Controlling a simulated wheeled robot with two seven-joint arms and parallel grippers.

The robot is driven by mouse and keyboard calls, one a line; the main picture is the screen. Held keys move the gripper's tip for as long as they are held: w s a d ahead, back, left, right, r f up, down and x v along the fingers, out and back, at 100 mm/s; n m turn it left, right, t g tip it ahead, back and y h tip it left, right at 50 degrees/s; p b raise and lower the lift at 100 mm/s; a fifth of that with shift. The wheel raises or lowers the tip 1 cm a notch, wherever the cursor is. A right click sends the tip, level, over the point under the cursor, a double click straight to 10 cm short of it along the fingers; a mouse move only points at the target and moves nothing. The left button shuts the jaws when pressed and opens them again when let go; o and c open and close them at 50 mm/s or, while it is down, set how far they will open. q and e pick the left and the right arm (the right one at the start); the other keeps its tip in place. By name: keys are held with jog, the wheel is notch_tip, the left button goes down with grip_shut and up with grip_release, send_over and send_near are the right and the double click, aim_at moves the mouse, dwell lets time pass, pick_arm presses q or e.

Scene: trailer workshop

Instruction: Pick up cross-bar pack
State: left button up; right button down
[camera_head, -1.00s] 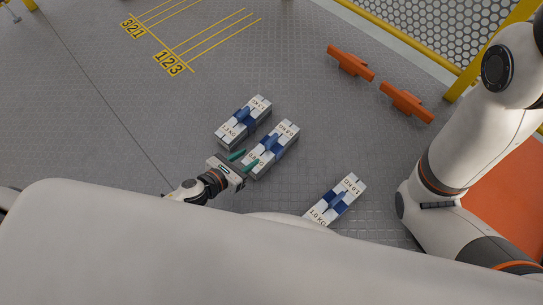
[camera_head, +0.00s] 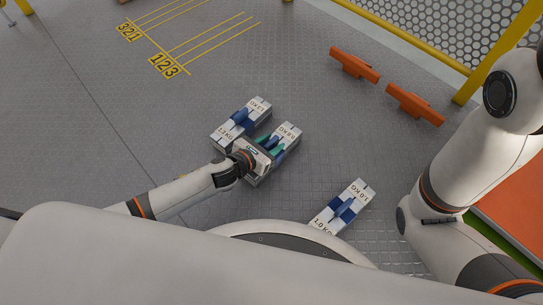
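Three white packs with blue bars lie on the grey floor. The left pack (camera_head: 259,108) is marked 1.2 KG, the middle pack (camera_head: 290,131) 0.8 KG, and the right pack (camera_head: 358,192) 1.0 KG. My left gripper (camera_head: 271,147) is over the middle pack. Its two green fingertips stand apart, on either side of the pack's blue bar; I cannot tell whether they touch it. The gripper body hides the near part of this pack. My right arm shows at the right, but its gripper is not in view.
Two orange barrier-like pieces (camera_head: 354,65) (camera_head: 414,104) lie near the yellow rail and mesh at the upper right. Yellow lines and numbers (camera_head: 163,66) mark the floor at the upper left. An orange surface (camera_head: 510,190) is at the right edge. The left floor is clear.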

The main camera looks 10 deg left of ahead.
pick_arm(q)
jog(key=shift+w+d, duration=0.1)
jog(key=shift+w, duration=0.05)
grip_shut()
dwell(1.3)
jog(key=shift+r, duration=0.15)
